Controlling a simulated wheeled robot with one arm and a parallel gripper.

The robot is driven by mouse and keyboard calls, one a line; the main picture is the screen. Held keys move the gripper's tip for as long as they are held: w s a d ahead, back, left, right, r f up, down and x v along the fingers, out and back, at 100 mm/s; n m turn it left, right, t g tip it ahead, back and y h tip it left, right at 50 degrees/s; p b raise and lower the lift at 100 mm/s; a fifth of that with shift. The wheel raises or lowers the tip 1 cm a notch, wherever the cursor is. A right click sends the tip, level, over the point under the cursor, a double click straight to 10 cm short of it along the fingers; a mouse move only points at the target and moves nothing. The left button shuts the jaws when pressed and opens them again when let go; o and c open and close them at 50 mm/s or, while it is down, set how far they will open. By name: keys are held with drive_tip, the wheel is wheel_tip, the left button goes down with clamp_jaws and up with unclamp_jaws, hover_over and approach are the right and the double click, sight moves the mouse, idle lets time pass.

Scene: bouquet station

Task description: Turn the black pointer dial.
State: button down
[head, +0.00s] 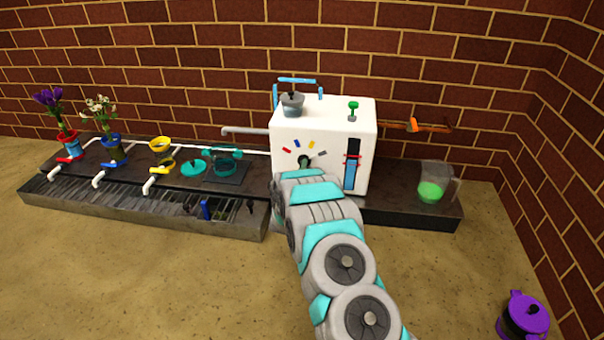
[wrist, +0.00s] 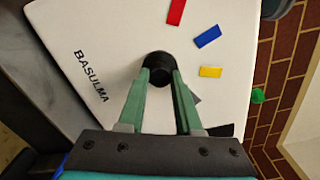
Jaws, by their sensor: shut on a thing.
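The black pointer dial (wrist: 158,64) is on the front face of a white machine (head: 318,112). In the wrist view, the two green fingers of my gripper (wrist: 160,76) are closed on either side of the dial. In the head view my gripper (head: 304,164) reaches the machine's front, and my arm hides the area below the dial. Red (wrist: 176,11), blue (wrist: 208,36) and yellow (wrist: 210,71) marks lie around the dial; a grey mark (head: 322,153) also shows in the head view. I cannot tell which mark the pointer faces.
A grey pot (head: 292,104) and a green-topped knob (head: 353,108) are on top of the machine. A blue gauge (head: 350,174) is on its front right. A jug of green liquid (head: 432,184) stands to the right. Vases, including a red one (head: 69,143), and taps line the left counter.

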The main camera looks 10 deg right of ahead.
drive_tip(key=shift+f+m+b, duration=0.15)
drive_tip(key=shift+m+b, duration=0.15)
drive_tip(key=shift+m, duration=0.6)
drive_tip(key=shift+d, duration=0.1)
drive_tip(key=c, duration=0.6)
unclamp_jaws()
drive_tip(key=v, duration=0.7)
drive_tip(key=shift+s+p, duration=0.35)
